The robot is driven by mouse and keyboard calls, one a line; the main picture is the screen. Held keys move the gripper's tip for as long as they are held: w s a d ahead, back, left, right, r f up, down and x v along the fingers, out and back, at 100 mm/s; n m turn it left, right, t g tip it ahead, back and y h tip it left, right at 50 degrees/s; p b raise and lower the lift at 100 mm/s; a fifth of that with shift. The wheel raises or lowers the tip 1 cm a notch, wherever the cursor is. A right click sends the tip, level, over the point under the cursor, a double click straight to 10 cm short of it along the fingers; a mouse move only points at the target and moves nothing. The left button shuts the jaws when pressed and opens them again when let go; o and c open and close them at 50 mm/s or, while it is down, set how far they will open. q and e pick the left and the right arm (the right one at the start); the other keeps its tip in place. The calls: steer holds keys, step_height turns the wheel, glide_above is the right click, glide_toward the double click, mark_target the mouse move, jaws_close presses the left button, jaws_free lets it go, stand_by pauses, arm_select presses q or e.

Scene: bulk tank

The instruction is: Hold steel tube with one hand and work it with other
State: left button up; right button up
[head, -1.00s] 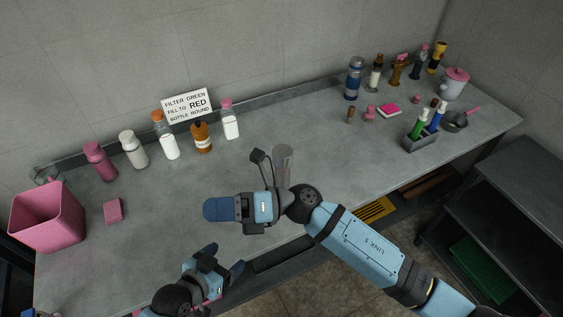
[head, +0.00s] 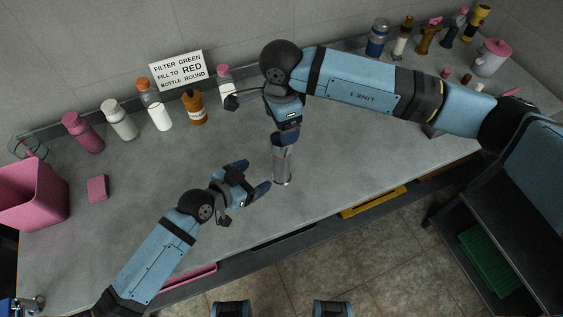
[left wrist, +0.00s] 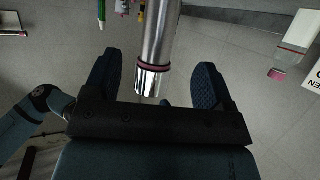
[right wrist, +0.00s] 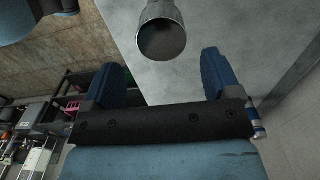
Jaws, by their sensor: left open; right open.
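The steel tube (head: 282,168) stands upright on the grey bench near its front edge. My left gripper (head: 252,178) is open just left of the tube, its fingers pointing toward it. In the left wrist view the tube (left wrist: 156,45), with a pink ring near its shiny end, lies in line with the gap between the open fingers. My right gripper (head: 285,138) points down at the tube's top and partly hides it. In the right wrist view the tube's dark open mouth (right wrist: 162,38) is ahead of the open fingers. Neither gripper visibly grips it.
Several bottles, among them a brown one (head: 195,108), stand at the back left by a sign (head: 177,68). A pink bin (head: 30,195) and pink block (head: 97,188) are at left. More items, including a white pot (head: 492,58), are at back right. The bench's middle is clear.

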mark_target(275, 165)
arm_select(q)
steer(key=x, duration=1.1)
steer(key=shift+a+f, duration=0.1)
arm_select(e)
steer(key=shift+w, duration=0.1)
arm_select(q)
steer(key=shift+c, duration=0.2)
